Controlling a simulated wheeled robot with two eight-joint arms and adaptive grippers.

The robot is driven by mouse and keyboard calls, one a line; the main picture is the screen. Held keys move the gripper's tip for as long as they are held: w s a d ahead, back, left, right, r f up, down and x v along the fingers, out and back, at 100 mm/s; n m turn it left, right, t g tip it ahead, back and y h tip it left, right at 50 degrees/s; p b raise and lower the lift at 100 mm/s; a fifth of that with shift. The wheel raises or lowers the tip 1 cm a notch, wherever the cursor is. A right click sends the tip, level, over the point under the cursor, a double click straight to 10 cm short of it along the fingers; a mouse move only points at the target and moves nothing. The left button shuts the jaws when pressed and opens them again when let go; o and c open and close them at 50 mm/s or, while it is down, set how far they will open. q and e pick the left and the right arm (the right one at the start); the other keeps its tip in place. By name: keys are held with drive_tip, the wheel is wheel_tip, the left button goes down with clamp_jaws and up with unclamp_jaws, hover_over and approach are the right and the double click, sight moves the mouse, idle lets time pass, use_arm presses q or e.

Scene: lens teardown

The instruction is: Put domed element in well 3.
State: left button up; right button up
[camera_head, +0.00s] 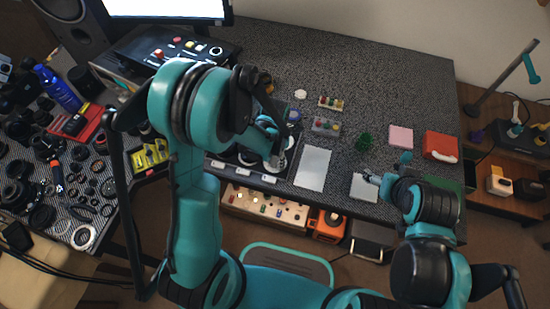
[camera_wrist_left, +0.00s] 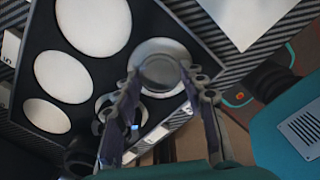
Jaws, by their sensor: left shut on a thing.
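The domed element (camera_wrist_left: 165,72) is a round, greyish, glassy disc between my left fingertips in the left wrist view. My left gripper (camera_wrist_left: 163,80) is shut on it, over one corner of a dark tray (camera_wrist_left: 108,62). The tray has several round pale wells, such as a large one (camera_wrist_left: 93,25) and a smaller one (camera_wrist_left: 62,78). The well under the element is partly hidden by it and the fingers. I cannot read which number it bears. In the head view my left gripper (camera_head: 272,140) hides part of the tray. My right gripper (camera_head: 371,178) is small, above a pale sheet (camera_head: 363,190).
A white sheet (camera_head: 313,168) lies right of the tray. A red case (camera_head: 440,146), a pink block (camera_head: 401,136) and small colored parts (camera_head: 327,126) sit further right and back. The left bench (camera_head: 90,190) is crowded with lens parts. The desk's back right is clear.

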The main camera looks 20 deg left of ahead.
use_arm(q)
drive_tip(key=o, duration=0.7)
drive_tip(key=shift+f, duration=0.15)
drive_tip(key=o, duration=0.4)
drive_tip(key=shift+o, duration=0.2)
